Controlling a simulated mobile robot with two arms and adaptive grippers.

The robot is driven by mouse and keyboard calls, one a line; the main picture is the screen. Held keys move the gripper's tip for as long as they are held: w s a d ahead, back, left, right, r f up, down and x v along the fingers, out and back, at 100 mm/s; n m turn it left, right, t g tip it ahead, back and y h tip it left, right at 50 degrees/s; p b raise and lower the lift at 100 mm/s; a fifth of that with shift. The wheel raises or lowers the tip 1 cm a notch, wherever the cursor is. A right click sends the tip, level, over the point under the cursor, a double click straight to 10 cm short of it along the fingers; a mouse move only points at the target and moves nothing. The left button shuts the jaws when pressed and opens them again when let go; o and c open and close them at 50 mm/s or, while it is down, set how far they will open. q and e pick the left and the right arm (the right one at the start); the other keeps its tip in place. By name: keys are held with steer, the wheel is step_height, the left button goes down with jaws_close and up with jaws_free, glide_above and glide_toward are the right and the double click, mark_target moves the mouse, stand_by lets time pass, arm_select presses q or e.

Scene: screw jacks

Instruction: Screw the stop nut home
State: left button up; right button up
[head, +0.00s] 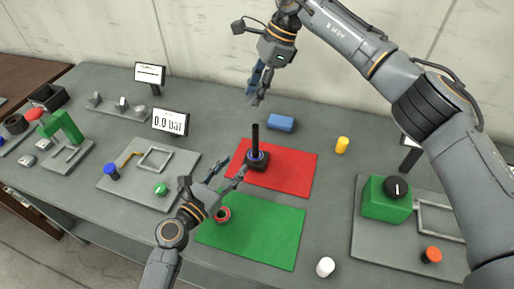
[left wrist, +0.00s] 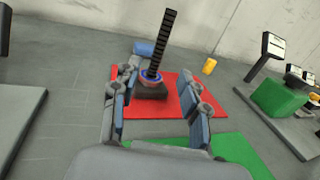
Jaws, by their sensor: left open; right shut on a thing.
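The screw jack (head: 257,160) stands upright on the red mat, with a black base, a tall black threaded rod (head: 255,135) and a blue ring at the rod's foot. The left wrist view shows the jack (left wrist: 150,90) beyond my fingers, the blue ring (left wrist: 151,76) low on the rod. Which part is the stop nut I cannot tell. My left gripper (head: 235,172) is open beside the jack, its fingers pointing at it. My right gripper (head: 256,97) is shut above the rod's top; what it holds is too small to make out.
A red ring-like part (head: 222,213) lies on the green mat (head: 265,235) near my left gripper. A blue block (head: 281,123), a yellow cylinder (head: 342,145) and a white cylinder (head: 325,267) stand around the mats. Fixture plates flank them, one with a green box (head: 385,205).

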mark_target(254, 143)
arm_select(q)
steer(key=x, duration=1.2)
steer(key=shift+w+d, duration=0.1)
jaws_close()
